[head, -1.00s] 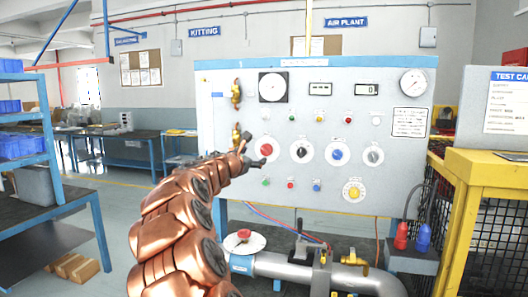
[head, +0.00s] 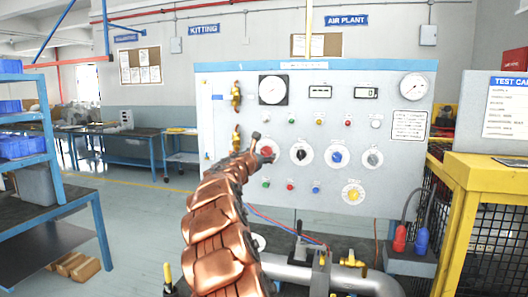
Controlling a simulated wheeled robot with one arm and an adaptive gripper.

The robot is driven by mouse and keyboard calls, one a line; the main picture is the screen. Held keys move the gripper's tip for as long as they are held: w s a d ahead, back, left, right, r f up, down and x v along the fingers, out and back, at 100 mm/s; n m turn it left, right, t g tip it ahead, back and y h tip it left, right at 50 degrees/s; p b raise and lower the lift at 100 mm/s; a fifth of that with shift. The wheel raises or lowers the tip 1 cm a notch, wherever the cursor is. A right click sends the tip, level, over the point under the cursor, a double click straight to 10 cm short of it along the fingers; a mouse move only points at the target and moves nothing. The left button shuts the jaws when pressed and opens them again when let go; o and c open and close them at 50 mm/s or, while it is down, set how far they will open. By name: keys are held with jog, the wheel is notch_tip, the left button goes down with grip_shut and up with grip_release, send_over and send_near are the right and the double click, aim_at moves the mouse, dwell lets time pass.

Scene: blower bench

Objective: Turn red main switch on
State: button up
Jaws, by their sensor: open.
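The red main switch (head: 267,150) is a red knob on a round white plate, at the left end of the row of larger knobs on the grey control panel (head: 215,130). My gripper (head: 261,146) is open at the knob's left and front, with its dark fingers around or just before it. Whether the fingers touch the knob cannot be told. The gripper covers the left part of the plate, and the knob's pointer angle is not clear.
A black knob (head: 301,153), a blue knob (head: 337,156) and a grey knob (head: 373,158) sit to the right. A yellow knob (head: 353,194) is below. Pipes (head: 335,277) run in front. A yellow cage (head: 462,195) stands at right.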

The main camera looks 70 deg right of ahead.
jog(key=shift+d+p, duration=0.35)
jog(key=shift+d, duration=0.7)
jog(key=c, duration=1.1)
jog(key=shift+c, duration=0.2)
